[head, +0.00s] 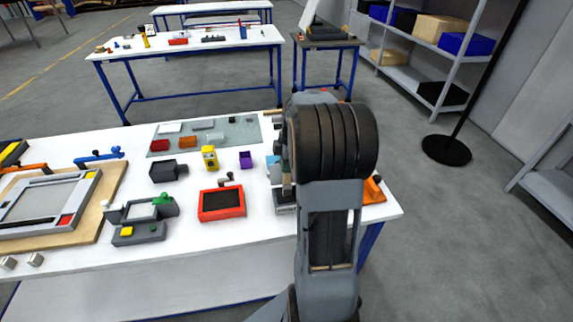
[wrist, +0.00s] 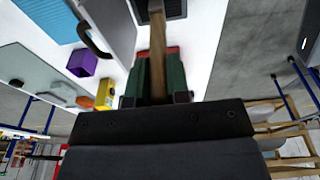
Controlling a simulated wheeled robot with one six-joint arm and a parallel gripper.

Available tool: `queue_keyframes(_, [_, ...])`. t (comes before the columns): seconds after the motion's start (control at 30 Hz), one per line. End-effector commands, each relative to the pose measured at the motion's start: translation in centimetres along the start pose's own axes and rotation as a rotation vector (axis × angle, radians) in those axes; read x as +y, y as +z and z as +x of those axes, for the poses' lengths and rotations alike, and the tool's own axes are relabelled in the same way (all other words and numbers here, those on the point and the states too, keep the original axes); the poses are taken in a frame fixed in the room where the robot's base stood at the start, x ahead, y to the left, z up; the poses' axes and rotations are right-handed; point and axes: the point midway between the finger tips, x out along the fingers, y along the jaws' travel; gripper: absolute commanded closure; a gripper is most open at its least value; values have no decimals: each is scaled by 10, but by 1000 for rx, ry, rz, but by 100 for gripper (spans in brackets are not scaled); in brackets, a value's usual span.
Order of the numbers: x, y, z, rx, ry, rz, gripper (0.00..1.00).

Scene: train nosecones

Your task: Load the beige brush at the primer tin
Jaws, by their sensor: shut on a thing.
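My gripper (wrist: 156,76) shows in the wrist view with its two green jaws shut on a long brown-beige handle, which I take to be the beige brush (wrist: 157,40). The handle runs up toward the top of the picture, and its far end meets or overlaps a dark ribbed thing (wrist: 165,9) at the edge. The bristles cannot be made out. In the head view my arm hides the gripper and the brush. I cannot pick out the primer tin for sure; a grey labelled box (head: 285,202) is partly hidden by my arm.
On the white table (head: 245,231) stand a red box (head: 222,204), a yellow object (head: 210,158), a purple box (head: 246,160) and a dark grey device (head: 167,171). An orange object (head: 374,190) lies right of my arm. A framed board (head: 50,208) lies left.

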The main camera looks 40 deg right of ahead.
Motion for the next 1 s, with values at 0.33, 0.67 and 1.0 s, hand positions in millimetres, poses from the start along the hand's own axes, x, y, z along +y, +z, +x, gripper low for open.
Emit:
queue_keyframes(0.33, [-1,0,2,0,-4,0,100])
queue_keyframes(0.67, [-1,0,0,0,-5,0,100])
queue_keyframes(1.0, [0,-4,-24,0,-3,0,100])
